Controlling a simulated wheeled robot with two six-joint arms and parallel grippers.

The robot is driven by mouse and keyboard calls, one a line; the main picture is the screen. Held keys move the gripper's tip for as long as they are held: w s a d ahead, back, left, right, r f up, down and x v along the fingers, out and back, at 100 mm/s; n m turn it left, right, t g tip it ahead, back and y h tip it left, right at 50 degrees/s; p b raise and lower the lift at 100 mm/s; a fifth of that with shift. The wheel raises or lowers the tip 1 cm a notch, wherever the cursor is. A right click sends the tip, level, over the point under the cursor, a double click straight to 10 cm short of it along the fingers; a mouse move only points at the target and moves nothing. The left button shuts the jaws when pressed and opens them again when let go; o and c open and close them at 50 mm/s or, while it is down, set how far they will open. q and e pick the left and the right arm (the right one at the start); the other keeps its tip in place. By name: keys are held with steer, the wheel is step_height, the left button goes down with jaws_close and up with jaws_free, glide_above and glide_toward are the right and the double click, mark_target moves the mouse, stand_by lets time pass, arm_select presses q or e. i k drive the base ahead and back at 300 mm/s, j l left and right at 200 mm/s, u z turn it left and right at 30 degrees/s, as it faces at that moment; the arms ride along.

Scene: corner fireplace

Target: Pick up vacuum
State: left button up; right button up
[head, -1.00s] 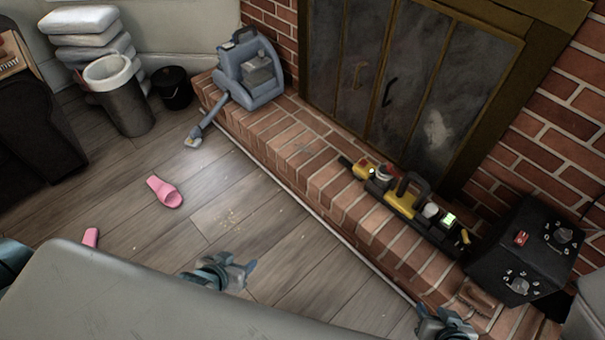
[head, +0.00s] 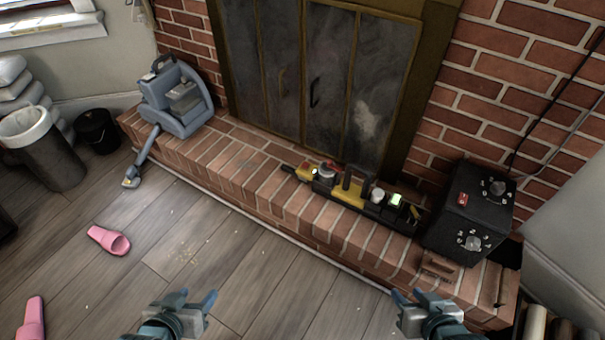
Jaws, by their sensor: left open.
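The vacuum (head: 186,112) is a blue-grey machine with a top handle. It stands on the left end of the brick hearth, and its nozzle reaches down over the edge to the wood floor. My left gripper (head: 196,297) is open and empty at the bottom of the head view, well short of the vacuum. My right gripper (head: 411,296) is at the bottom right, with its fingers apart and nothing between them, far from the vacuum.
A yellow-and-black tool caddy (head: 350,194) and a black box with knobs (head: 468,213) sit on the hearth (head: 230,165). A bin (head: 45,150), a black bucket (head: 97,130) and pink slippers (head: 109,240) are on the left. The floor before the hearth is mostly clear.

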mark_target(349, 195)
steer(key=i+j+z, duration=0.25)
steer(key=i, duration=0.3)
steer(key=i+j+z, duration=0.25)
steer(key=i, duration=0.25)
